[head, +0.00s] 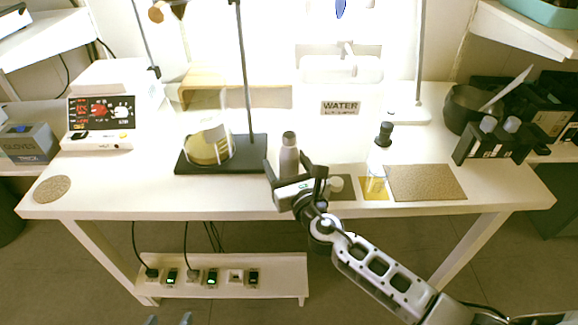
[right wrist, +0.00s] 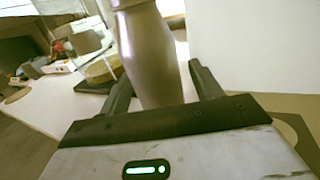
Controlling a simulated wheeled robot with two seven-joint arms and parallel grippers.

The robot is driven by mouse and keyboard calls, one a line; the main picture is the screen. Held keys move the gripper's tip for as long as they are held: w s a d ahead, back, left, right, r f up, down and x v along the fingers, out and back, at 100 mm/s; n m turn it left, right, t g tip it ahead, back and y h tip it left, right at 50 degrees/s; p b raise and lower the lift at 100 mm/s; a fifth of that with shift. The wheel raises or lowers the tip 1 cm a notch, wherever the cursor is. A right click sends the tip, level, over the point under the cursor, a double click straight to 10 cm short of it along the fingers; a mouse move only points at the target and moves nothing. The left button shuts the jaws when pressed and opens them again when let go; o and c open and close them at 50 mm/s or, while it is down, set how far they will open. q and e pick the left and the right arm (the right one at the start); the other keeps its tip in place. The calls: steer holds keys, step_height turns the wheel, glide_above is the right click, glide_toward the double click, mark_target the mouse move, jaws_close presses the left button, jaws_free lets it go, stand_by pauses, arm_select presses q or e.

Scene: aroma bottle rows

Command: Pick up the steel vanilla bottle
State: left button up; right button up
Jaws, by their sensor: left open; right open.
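A steel bottle (head: 289,152) stands upright on the white table, right of the black stand base; no label on it is readable. My right gripper (head: 295,172) is open at the bottle, with its fingers on either side of the lower part. In the right wrist view the bottle's grey body (right wrist: 148,55) rises between the two open fingers (right wrist: 155,90); its top is cut off, and I cannot tell whether a finger touches it.
A bare cork mat (head: 430,182) lies further right. Left of the steel bottle, a flask with yellow liquid (head: 208,150) stands on the black stand base (head: 248,158).

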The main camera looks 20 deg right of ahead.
steer(key=shift+w, duration=0.25)
steer(key=c, duration=1.2)
steer(key=shift+r, duration=0.1)
